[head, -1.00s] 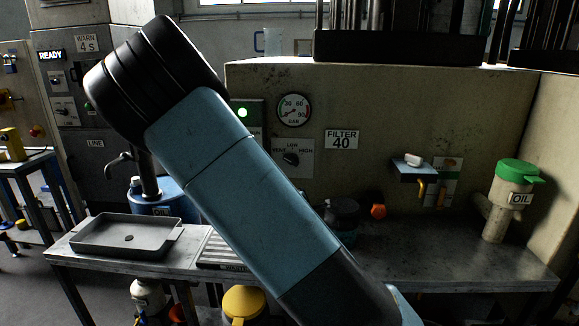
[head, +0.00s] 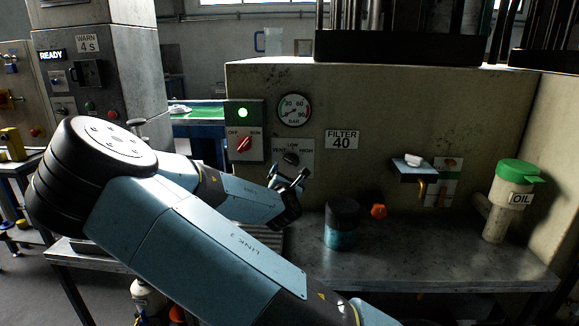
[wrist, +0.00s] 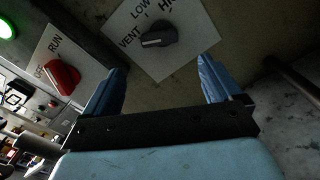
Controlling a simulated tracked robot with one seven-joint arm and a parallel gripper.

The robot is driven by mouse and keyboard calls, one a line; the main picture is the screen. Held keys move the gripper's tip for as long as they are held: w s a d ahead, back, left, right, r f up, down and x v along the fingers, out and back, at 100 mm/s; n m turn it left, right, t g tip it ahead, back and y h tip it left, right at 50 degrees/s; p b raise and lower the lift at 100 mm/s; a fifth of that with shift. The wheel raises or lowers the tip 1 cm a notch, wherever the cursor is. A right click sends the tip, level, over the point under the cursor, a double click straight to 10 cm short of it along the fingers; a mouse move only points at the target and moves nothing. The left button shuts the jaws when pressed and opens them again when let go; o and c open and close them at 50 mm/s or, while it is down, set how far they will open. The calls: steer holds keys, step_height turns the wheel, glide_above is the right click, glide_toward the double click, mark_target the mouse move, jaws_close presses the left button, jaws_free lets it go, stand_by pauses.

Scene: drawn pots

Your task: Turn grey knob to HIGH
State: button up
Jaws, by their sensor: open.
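The grey knob (head: 291,159) sits on a pale plate on the machine wall, marked VENT, LOW and HIGH. In the wrist view the dark grey knob (wrist: 159,34) has a light mark on its left end, toward VENT. My gripper (head: 290,178) is in front of the wall, just below the knob in the picture. In the wrist view my gripper (wrist: 162,68) shows two blue fingers spread apart with nothing between them. The knob lies beyond the fingertips, between their lines, and appears apart from them.
A red OFF/RUN switch (head: 243,144) is left of the knob, under a green lamp (head: 243,113). A pressure gauge (head: 293,110) is above. A dark jar (head: 341,225) stands on the bench below. An oil jug (head: 511,200) stands far right.

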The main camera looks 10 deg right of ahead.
mark_target(291, 160)
steer(key=x, duration=0.9)
steer(key=shift+c, duration=0.4)
steer(key=c, duration=1)
